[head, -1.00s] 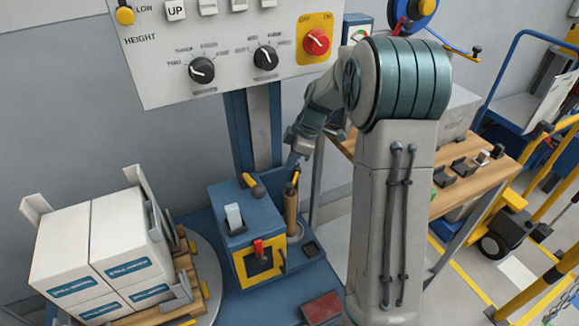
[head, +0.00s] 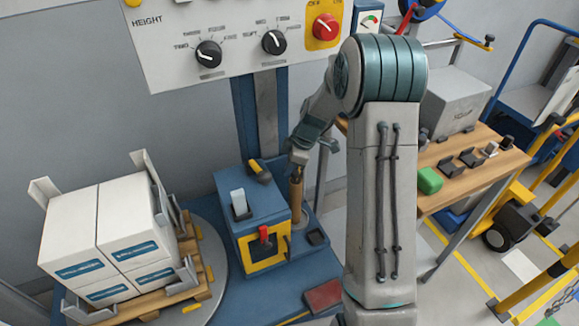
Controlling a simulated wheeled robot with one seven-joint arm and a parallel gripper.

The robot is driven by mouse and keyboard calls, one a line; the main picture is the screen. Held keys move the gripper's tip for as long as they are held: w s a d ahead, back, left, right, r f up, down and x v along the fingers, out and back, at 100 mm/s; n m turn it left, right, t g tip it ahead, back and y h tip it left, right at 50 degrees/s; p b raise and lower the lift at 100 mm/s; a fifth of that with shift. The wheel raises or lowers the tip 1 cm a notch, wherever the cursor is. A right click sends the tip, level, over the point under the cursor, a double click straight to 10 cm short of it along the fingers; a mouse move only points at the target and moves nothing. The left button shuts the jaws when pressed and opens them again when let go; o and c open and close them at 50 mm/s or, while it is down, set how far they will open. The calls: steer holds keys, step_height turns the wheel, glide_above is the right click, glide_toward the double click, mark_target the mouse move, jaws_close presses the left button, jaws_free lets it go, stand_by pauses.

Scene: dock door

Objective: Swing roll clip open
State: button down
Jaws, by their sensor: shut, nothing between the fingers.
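My gripper (head: 298,157) points down at the top of a thin brown upright roll (head: 296,192), at the right side of a blue box-shaped unit (head: 252,206). Its fingers are shut and small in the view. They overlap the roll's top in the picture, and I cannot tell whether they touch it. The roll clip is not clearly seen; the fingers hide the roll's top, where a small yellow-tipped part showed earlier. A black and yellow handle (head: 259,171) stands on top of the unit, left of the gripper.
White cartons (head: 98,238) on a pallet stand left. A control panel (head: 180,68) with knobs hangs above. A wooden bench (head: 475,170) is at right.

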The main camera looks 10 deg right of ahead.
steer(key=shift+s+d+n+b, duration=0.2)
steer(key=shift+n+b, duration=0.15)
steer(key=shift+n, duration=0.05)
steer(key=shift+s+d+f+n+g+b, duration=0.1)
steer(key=shift+s+d+n+g+b, duration=0.25)
steer(key=shift+d+n+b, duration=0.2)
steer(key=s+d+n+g, duration=0.1)
steer(key=d+n+g, duration=0.1)
steer(key=d+n, duration=0.4)
steer(key=shift+s+n, duration=0.25)
steer(key=shift+n, duration=0.1)
steer(key=shift+d, duration=0.1)
